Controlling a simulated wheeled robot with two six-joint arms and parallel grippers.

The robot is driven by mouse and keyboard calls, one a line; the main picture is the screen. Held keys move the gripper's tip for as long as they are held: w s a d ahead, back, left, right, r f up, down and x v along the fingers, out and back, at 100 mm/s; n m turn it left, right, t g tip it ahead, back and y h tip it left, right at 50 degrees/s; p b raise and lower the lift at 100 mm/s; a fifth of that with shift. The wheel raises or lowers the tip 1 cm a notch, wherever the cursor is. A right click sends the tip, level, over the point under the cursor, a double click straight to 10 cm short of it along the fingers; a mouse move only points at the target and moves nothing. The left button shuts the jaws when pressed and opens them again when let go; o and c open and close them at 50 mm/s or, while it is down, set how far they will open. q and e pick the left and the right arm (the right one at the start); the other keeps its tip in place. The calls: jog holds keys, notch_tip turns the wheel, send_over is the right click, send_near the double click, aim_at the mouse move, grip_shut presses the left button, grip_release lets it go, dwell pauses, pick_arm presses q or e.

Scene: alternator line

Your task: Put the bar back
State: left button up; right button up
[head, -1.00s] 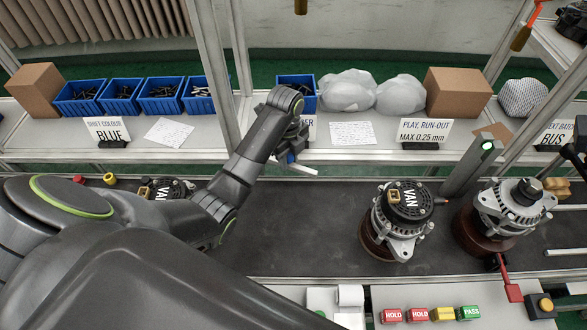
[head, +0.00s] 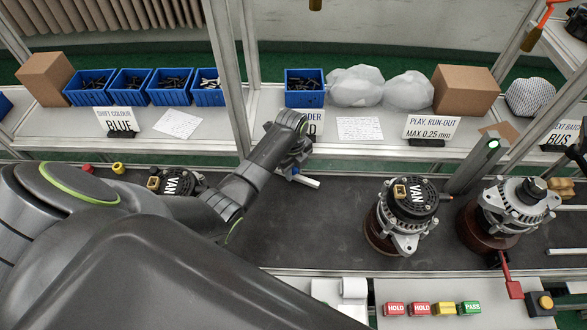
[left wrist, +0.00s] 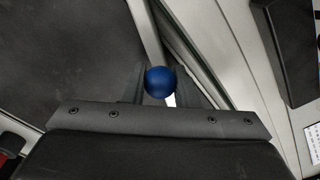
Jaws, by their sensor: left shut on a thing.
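My left gripper (head: 293,168) is over the far edge of the dark belt, in front of the shelf. It is shut on the bar (head: 306,182), a short pale rod that sticks out to the right below the fingers. In the left wrist view a round blue end (left wrist: 160,82) sits between the two fingers; most of the rod is hidden behind it. The bar seems clear of the belt, but its height is hard to tell. My right gripper does not show.
Two alternators, one marked VAN (head: 408,205) and one silver (head: 518,205), stand on brown bases on the belt (head: 320,235). Another alternator (head: 176,184) is partly behind my left arm. The shelf holds blue bins (head: 305,98), bags and cartons (head: 466,90). A frame post (head: 230,90) rises beside my gripper.

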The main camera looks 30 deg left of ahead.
pick_arm(q)
jog(key=o, duration=1)
jog(key=r, duration=1.2)
jog(key=shift+a+r+b, duration=0.15)
jog(key=shift+a+b, duration=0.05)
jog(key=shift+b, duration=0.15)
